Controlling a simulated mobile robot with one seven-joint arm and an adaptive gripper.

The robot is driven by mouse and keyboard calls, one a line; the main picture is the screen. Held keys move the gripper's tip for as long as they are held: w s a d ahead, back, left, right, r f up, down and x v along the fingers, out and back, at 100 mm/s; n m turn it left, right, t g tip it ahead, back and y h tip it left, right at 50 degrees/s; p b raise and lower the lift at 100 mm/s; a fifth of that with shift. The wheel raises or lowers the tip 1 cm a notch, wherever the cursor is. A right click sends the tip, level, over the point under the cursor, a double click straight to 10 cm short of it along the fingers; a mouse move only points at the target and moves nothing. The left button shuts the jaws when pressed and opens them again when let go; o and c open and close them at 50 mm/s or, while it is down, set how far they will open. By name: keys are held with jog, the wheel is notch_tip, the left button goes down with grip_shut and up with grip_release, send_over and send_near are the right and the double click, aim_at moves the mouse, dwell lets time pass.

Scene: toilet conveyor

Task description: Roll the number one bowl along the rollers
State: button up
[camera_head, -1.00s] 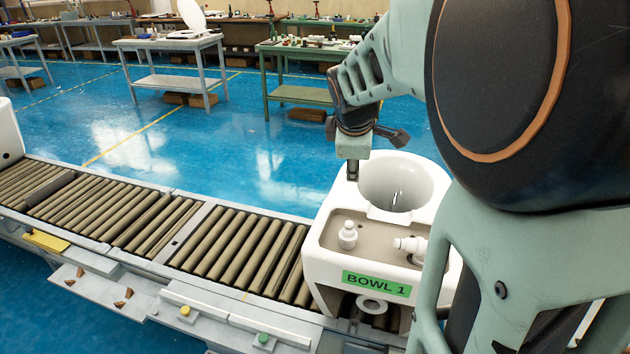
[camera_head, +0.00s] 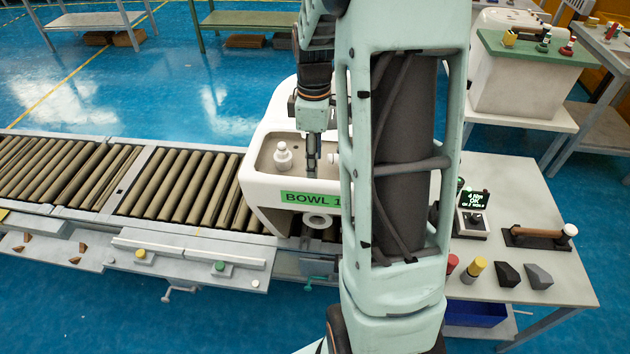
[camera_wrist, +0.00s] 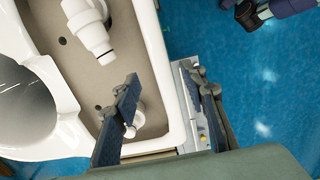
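The number one bowl (camera_head: 262,187) is a white toilet bowl with a green "BOWL 1" label (camera_head: 308,199) on its near face. It sits upright at the right end of the visible rollers (camera_head: 172,184). My gripper (camera_head: 312,155) points down at its flat recessed top, beside a white fitting (camera_head: 283,156). In the wrist view, my gripper (camera_wrist: 164,78) is open. One finger is over the recess and the other lies beyond the outer edge, with the bowl's rim (camera_wrist: 153,45) between them. Contact cannot be told. My arm hides the bowl's right side.
A workbench (camera_head: 515,190) at the right holds a small screen (camera_head: 474,202), a brown-handled tool (camera_head: 538,236) and coloured knobs. The rollers left of the bowl are empty.

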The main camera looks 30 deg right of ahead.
aim_at(315, 181)
notch_tip(315, 181, down, 9)
jog(key=shift+r, duration=0.2)
grip_shut()
dwell(0.3)
